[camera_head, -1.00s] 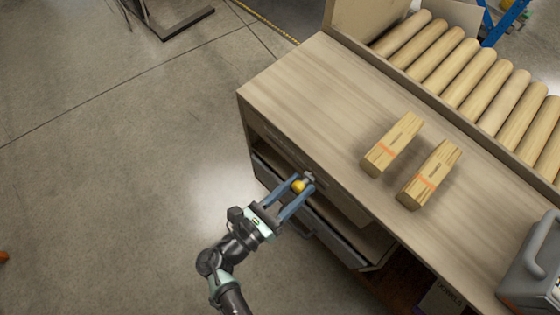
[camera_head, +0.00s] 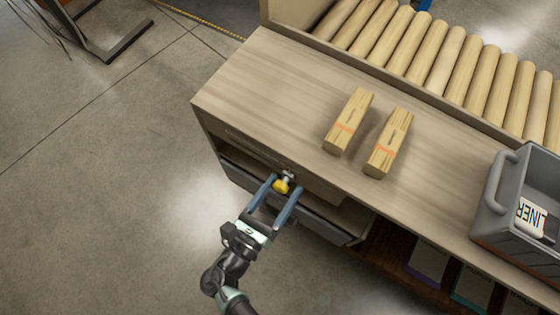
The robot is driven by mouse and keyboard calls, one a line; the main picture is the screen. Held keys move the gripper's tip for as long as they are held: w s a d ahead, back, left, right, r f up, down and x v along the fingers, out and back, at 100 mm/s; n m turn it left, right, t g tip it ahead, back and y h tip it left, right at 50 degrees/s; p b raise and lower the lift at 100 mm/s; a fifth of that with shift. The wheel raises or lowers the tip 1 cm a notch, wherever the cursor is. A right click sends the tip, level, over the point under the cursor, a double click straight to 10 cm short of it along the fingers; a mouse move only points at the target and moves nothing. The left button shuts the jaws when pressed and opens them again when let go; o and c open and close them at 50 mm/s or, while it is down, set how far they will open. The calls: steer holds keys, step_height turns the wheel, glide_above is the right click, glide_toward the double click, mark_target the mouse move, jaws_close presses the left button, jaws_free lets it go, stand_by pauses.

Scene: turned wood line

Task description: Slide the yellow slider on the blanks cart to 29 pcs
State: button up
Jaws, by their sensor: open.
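The yellow slider (camera_head: 282,185) is a small knob on the front face of the wooden cart (camera_head: 235,85). It sits along a dark scale strip (camera_head: 250,145) below the top edge. The scale's numbers are too small to read. My gripper (camera_head: 281,189) is open, with its two blue fingers on either side of the yellow slider. I cannot tell whether either finger touches it.
Two wooden blanks with orange bands, one (camera_head: 348,121) left of the other (camera_head: 389,143), lie on the cart top. Behind them is a row of wooden rollers (camera_head: 440,60). A grey crate labelled LINER (camera_head: 492,200) stands at right. A drawer (camera_head: 320,222) sits below the slider.

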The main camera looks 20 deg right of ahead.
steer(key=shift+a, duration=0.15)
steer(key=shift+a, duration=0.2)
steer(key=v, duration=1.2)
steer(key=shift+s, duration=0.2)
steer(key=shift+a, duration=0.1)
